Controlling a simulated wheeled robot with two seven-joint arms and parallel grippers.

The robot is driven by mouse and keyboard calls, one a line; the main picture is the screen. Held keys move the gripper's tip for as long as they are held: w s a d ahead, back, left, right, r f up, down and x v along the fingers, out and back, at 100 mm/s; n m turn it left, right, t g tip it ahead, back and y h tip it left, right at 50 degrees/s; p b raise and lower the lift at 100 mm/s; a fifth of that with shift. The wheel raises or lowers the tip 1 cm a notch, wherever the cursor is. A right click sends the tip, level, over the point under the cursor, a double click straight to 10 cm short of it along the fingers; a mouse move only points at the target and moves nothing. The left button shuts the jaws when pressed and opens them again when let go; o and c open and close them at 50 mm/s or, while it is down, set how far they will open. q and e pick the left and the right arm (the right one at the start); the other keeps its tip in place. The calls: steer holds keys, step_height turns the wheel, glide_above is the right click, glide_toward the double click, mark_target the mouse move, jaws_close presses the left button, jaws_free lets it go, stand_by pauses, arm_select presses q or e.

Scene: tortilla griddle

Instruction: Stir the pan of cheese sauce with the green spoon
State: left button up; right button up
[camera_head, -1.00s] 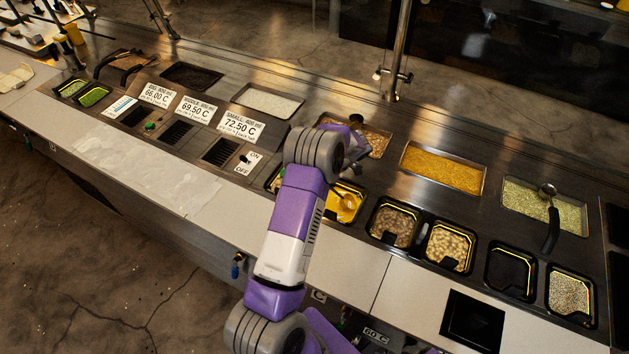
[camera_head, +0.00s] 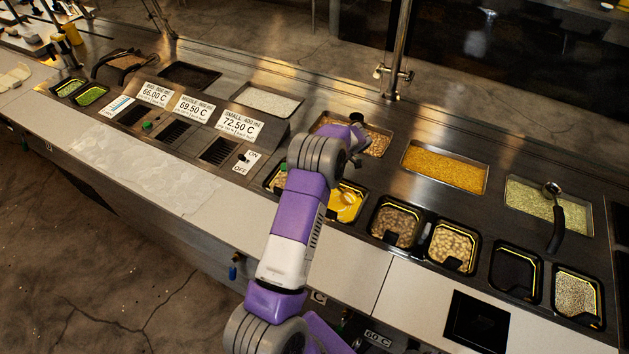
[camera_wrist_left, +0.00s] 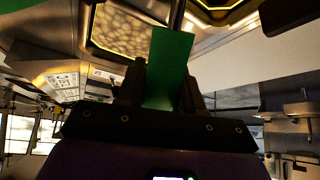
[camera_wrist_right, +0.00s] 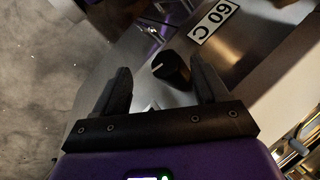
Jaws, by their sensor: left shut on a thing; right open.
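The pan of yellow cheese sauce (camera_head: 345,208) sits in the front row of the counter, partly covered by my left arm in the head view. A small pale rounded shape shows in the sauce; I cannot tell if it is the spoon's end. The green spoon (camera_wrist_left: 168,65) shows in the left wrist view as a flat green handle. My left gripper (camera_wrist_left: 167,95) is shut on this handle. The spoon's lower end is hidden there. My right gripper (camera_wrist_right: 160,85) is open and empty, facing a black knob (camera_wrist_right: 172,68) on the counter front.
Pans of beans (camera_head: 396,224) and chickpeas (camera_head: 453,246) stand right of the sauce. Behind are trays of shredded yellow cheese (camera_head: 445,168) and pale green shreds (camera_head: 540,203), with a black-handled ladle (camera_head: 555,225) on the latter. A metal post (camera_head: 398,50) rises at the back.

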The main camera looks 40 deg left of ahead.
arm_select(q)
steer(key=shift+s+d+b, duration=0.55)
steer(key=shift+s+d, duration=0.4)
steer(key=shift+s, duration=0.2)
steer(key=shift+s+d+b, duration=0.5)
steer(key=shift+s+d, duration=0.45)
steer(key=shift+s, duration=0.15)
arm_select(e)
step_height(320, 180, down, 2)
steer(key=shift+f, duration=0.15)
arm_select(q)
steer(key=shift+w, duration=0.1)
steer(key=shift+w+a+b, duration=0.45)
steer(key=shift+w+a, duration=0.2)
steer(key=shift+w, duration=0.05)
steer(key=shift+w+a+b, duration=0.5)
steer(key=shift+w+a, duration=0.9)
steer(key=shift+w, duration=0.1)
arm_select(e)
steer(key=shift+f, duration=0.9)
